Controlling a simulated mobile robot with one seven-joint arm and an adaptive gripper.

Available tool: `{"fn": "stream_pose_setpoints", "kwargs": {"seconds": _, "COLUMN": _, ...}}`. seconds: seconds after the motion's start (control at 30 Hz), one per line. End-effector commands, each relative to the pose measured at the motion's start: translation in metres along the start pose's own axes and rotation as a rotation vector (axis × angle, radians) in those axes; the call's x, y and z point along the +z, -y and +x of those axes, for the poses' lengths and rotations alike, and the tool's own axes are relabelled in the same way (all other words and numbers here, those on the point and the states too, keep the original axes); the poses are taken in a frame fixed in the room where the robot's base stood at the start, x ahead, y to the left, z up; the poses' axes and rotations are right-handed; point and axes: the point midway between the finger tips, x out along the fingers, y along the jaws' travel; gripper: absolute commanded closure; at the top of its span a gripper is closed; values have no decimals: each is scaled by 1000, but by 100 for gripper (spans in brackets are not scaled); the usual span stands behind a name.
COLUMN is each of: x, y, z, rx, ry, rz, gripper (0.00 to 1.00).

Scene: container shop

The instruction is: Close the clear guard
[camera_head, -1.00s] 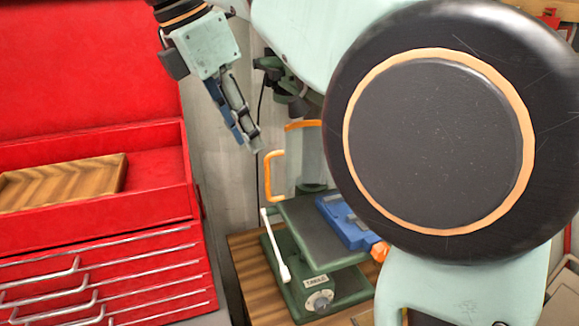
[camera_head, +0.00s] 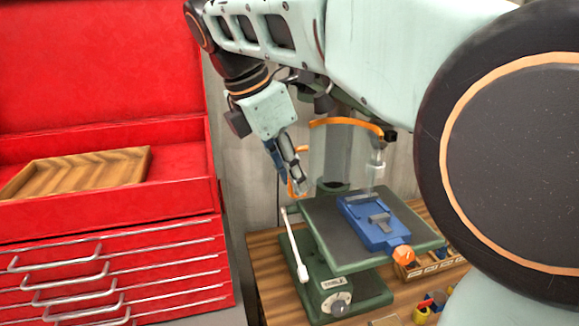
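The clear guard (camera_head: 332,155) is a see-through curved panel with an orange top rim (camera_head: 346,122), on the left of the drill press above its green table (camera_head: 335,236). Its orange handle (camera_head: 291,188) is at the guard's left edge, partly hidden by my gripper. My gripper (camera_head: 300,188) points down with its fingertips over the handle in the picture. The fingers look close together, but I cannot tell whether they touch or hold the handle.
A blue vise (camera_head: 374,222) with an orange knob sits on the press table. A white-tipped lever (camera_head: 296,250) stands at the press's left. A red tool chest (camera_head: 110,225) stands at left. Small parts (camera_head: 430,303) lie on the wooden bench at right.

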Motion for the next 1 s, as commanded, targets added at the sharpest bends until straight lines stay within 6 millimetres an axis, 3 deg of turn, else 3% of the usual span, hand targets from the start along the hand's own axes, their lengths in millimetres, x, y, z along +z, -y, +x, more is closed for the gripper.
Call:
{"fn": "stream_pose_setpoints", "kwargs": {"seconds": 0.2, "x": 0, "y": 0, "z": 0, "rx": 0, "ry": 0, "rz": 1, "gripper": 77}}
{"fn": "stream_pose_setpoints", "kwargs": {"seconds": 0.43, "x": 0, "y": 0, "z": 0, "rx": 0, "ry": 0, "rz": 0, "gripper": 100}}
{"fn": "stream_pose_setpoints", "kwargs": {"seconds": 1.0, "x": 6, "y": 2, "z": 2, "rx": 0, "ry": 1, "rz": 3, "gripper": 100}}
